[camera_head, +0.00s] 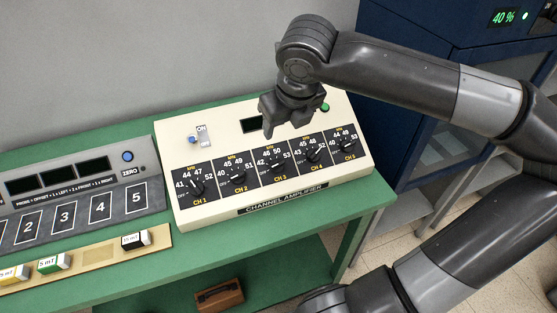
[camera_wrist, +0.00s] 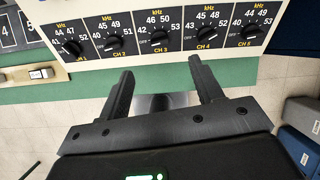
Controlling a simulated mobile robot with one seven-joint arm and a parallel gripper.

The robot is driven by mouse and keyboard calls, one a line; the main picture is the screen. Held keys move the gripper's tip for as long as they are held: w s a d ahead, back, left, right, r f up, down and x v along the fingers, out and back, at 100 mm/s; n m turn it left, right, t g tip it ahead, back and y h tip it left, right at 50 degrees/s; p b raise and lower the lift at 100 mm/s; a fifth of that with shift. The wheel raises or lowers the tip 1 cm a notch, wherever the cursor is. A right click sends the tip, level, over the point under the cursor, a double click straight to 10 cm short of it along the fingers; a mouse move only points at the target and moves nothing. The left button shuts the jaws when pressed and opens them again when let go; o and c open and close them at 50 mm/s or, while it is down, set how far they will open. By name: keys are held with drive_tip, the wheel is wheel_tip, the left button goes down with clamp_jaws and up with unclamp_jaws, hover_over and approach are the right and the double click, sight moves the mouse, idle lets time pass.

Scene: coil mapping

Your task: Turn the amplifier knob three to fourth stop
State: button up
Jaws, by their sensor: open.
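The cream channel amplifier (camera_head: 225,215) stands on the green bench, with a row of black knobs labelled CH 1 to CH 5. Knob three, the CH 3 knob (camera_head: 273,164), is in the middle of the row. It also shows in the wrist view (camera_wrist: 160,41), with 46, 50 and 53 legible around it. Its exact pointer setting is too small to tell. My gripper (camera_head: 282,124) is over the back part of the amplifier in the head view. In the wrist view its open, empty fingers (camera_wrist: 160,70) point toward the CH 3 panel, one on each side of it, apart from the knob.
A grey probe unit (camera_head: 85,206) with numbered slots stands left of the amplifier. A wooden strip (camera_head: 105,252) with labelled blocks lies before it. A blue cabinet (camera_head: 400,110) is behind on the right. A brown box (camera_head: 218,295) sits under the bench.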

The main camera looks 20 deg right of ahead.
approach(278, 163)
drive_tip(key=x, duration=0.8)
drive_tip(key=shift+w+f, duration=0.15)
drive_tip(key=shift+f, duration=0.15)
drive_tip(key=c, duration=1)
